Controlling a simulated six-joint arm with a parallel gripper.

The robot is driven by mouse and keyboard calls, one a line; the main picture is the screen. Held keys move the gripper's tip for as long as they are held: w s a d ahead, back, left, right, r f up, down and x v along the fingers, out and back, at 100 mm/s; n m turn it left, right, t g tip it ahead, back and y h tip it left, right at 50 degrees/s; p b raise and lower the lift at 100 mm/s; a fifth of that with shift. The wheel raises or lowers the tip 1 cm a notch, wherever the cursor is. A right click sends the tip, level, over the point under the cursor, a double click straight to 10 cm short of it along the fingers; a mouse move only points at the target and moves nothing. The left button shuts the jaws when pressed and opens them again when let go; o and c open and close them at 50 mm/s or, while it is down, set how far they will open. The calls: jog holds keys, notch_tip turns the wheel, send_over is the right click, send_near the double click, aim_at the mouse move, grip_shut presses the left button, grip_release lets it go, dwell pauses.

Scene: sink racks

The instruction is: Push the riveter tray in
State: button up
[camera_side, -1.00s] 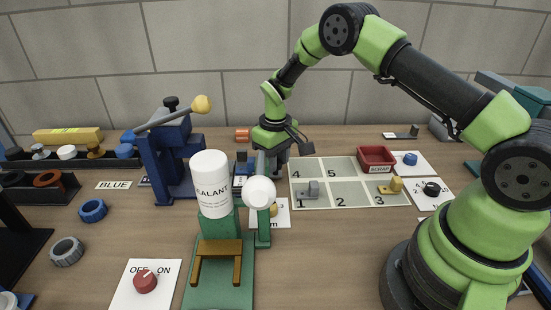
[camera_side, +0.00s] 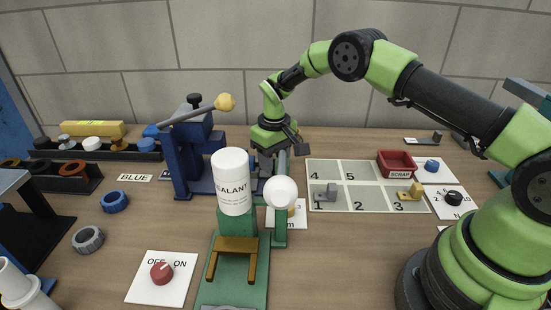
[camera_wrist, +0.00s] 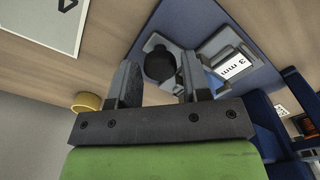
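The riveter is the blue press (camera_side: 195,155) with a yellow-knobbed lever in the side view. Its tray (camera_wrist: 222,58) appears to be the grey plate marked 3 mm on the blue base in the wrist view. A black knob (camera_wrist: 160,65) stands at the tray's near end. My gripper (camera_wrist: 157,78) is open, with its two fingers apart and the knob showing in the gap between them. I cannot tell whether they touch it. In the side view my gripper (camera_side: 272,148) is just right of the press, its fingertips largely hidden behind the green stand.
The green stand (camera_side: 238,265) holds a white sealant bottle (camera_side: 232,185) in front of the gripper. A numbered mat (camera_side: 345,170) with small grey and yellow parts and a red scrap bin (camera_side: 397,163) lie to the right. An OFF/ON dial (camera_side: 162,272) sits front left.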

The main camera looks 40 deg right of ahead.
notch_tip(320, 180, up, 10)
dwell(0.6)
jog(key=shift+o, duration=1.4)
jog(key=shift+s+t, duration=2.2)
jog(key=x, duration=1)
jog(key=shift+f, duration=0.3)
jog(key=shift+c, duration=0.4)
